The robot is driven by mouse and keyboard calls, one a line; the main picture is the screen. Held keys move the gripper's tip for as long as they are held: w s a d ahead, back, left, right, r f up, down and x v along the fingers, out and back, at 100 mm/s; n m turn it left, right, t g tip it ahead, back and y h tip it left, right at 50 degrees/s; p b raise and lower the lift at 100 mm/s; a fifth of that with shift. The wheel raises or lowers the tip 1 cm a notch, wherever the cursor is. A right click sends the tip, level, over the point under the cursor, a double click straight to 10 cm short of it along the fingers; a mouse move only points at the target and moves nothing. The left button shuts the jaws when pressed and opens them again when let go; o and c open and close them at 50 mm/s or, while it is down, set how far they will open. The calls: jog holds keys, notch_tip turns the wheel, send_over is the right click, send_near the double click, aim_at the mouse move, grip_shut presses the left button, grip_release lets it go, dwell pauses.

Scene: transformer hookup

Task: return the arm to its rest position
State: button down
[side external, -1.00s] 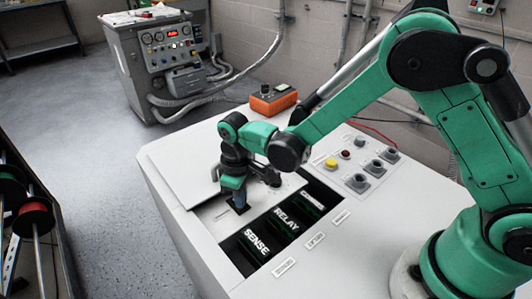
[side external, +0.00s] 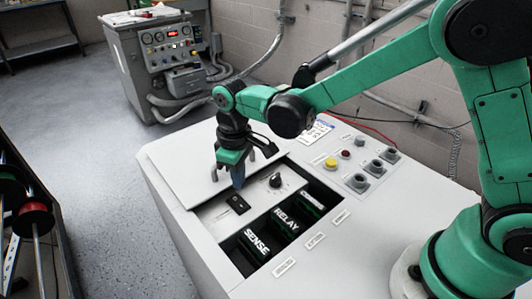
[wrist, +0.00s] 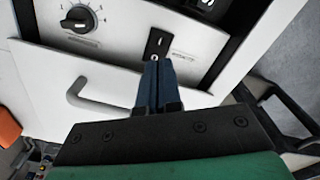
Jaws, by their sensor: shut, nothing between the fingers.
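My gripper (side external: 238,184) points down above the white cabinet (side external: 190,153), with its blue fingers shut and empty. It hangs a little above and behind a small black switch plate (side external: 238,204) on the cabinet's control panel. The wrist view shows the fingers (wrist: 154,68) side by side, their tips appearing just below the switch plate (wrist: 158,42). A black dial knob (side external: 276,181) is to the right of the plate; it also shows in the wrist view (wrist: 78,19).
Black SENSE (side external: 257,243) and RELAY (side external: 286,219) modules sit in an open recess. A yellow button (side external: 330,163) and grey sockets (side external: 374,167) lie to the right. A grey handle (wrist: 88,97) rises from the cover. A control console (side external: 165,60) stands behind.

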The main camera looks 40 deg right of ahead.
jog(key=shift+r, duration=0.5)
jog(key=shift+r, duration=0.1)
jog(key=s+d+r+m+t, duration=0.6)
jog(key=s+d+r+t, duration=0.1)
jog(key=d, duration=0.4)
jog(key=shift+s+r, duration=0.8)
jog(key=shift+s, duration=0.4)
